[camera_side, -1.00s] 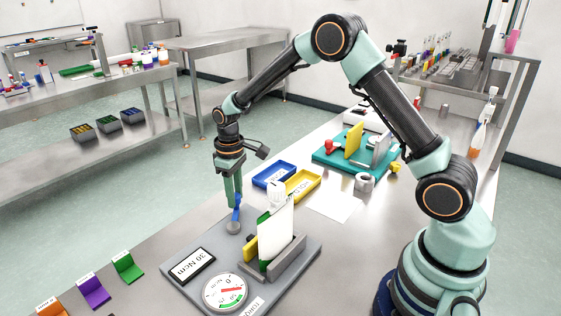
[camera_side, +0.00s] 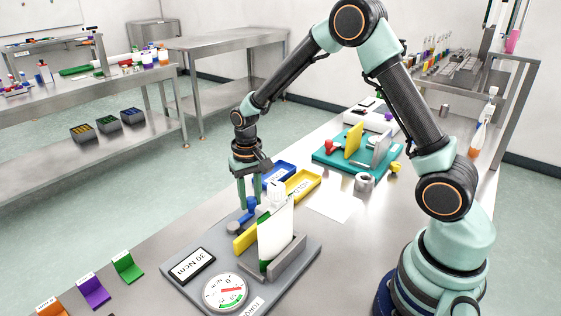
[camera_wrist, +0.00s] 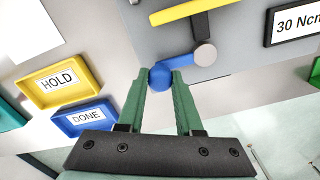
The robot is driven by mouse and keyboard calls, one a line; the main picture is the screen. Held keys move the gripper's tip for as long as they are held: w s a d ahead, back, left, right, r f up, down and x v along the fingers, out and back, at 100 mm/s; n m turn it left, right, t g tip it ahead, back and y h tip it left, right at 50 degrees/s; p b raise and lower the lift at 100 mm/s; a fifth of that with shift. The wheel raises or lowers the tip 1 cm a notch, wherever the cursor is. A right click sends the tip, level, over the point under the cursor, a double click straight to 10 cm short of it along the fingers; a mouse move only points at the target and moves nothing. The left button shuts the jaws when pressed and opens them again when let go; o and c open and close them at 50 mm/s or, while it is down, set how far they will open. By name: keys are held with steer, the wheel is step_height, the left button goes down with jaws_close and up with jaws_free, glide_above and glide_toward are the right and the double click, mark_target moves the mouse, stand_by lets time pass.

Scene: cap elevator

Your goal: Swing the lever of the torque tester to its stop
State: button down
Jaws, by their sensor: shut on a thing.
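The torque tester is a grey plate (camera_side: 190,287) in the side view with a dial (camera_side: 226,292) and a "30 Ncm" display (camera_side: 192,265). Its lever is a blue arm with a grey round pivot (camera_wrist: 205,53) and a blue knob (camera_wrist: 160,77). The lever (camera_side: 240,226) points toward the back right of the side view. My gripper (camera_side: 250,205) is shut on the lever's knob, with one finger on each side of it, also in the wrist view (camera_wrist: 160,74). A yellow bar (camera_wrist: 185,11) lies apart from the lever, with a dark post between it and the pivot.
A white upright panel (camera_side: 276,236) stands on the tester beside the yellow bar. Blue (camera_side: 279,174) and yellow (camera_side: 303,184) trays lie just behind my gripper. A teal fixture (camera_side: 330,157) stands further back. Green, purple and orange holders line the front left.

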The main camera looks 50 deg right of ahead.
steer(key=shift+r, duration=0.1)
stand_by(0.4)
steer(key=c, duration=0.6)
jaws_free()
steer(key=shift+o, duration=0.2)
step_height(320, 180, up, 12)
steer(key=shift+s+r, duration=0.1)
steer(key=shift+r, duration=0.05)
steer(key=s+r+n+t, duration=0.2)
steer(key=s+r, duration=0.1)
steer(key=s, duration=0.4)
steer(key=s+r+n+t, duration=0.2)
steer(key=s+r+t, duration=0.1)
steer(key=s, duration=0.4)
steer(key=shift+s+a+r+t, duration=0.3)
steer(key=shift+s+r, duration=0.1)
steer(key=shift+r, duration=0.3)
